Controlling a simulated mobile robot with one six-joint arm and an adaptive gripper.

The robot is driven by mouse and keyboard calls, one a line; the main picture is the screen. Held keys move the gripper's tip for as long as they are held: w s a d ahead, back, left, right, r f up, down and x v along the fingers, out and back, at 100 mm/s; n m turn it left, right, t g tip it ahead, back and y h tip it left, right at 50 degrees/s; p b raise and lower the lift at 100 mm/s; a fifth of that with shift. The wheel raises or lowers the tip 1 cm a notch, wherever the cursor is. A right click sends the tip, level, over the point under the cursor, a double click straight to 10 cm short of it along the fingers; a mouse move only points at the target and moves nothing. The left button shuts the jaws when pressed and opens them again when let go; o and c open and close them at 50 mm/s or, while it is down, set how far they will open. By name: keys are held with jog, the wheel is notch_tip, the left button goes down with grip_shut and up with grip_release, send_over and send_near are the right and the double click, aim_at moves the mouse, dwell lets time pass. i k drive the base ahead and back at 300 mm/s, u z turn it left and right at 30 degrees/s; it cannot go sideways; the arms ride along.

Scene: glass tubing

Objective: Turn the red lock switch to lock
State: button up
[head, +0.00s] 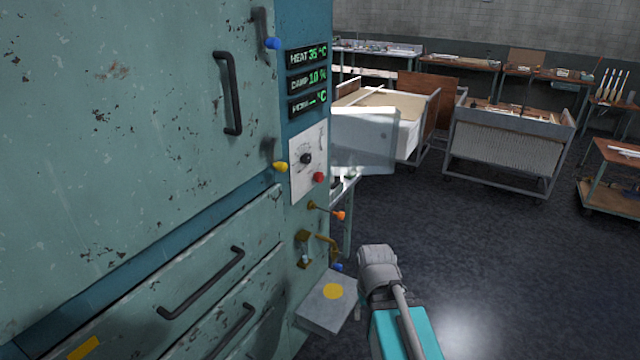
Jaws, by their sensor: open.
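A small round red knob (318,177) sits at the lower right of a white control panel (301,186) on the narrow side of the teal cabinet. It is the only clearly red control I see, and its lock position is too small to read. A black dial (306,158) is above it on the same panel. My arm shows at the bottom centre, right of the cabinet and below the panel, well apart from the red knob. My gripper's fingers do not show.
A clear hinged cover (365,140) stands out to the right of the panel. Yellow (281,167) and orange (340,215) handles stick out nearby. A grey box with a yellow disc (327,302) juts out low beside my arm. Open floor (500,260) lies right.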

aim_at(319, 177)
jog(key=u, duration=0.4)
jog(key=i, duration=1.1)
jog(key=z, duration=0.35)
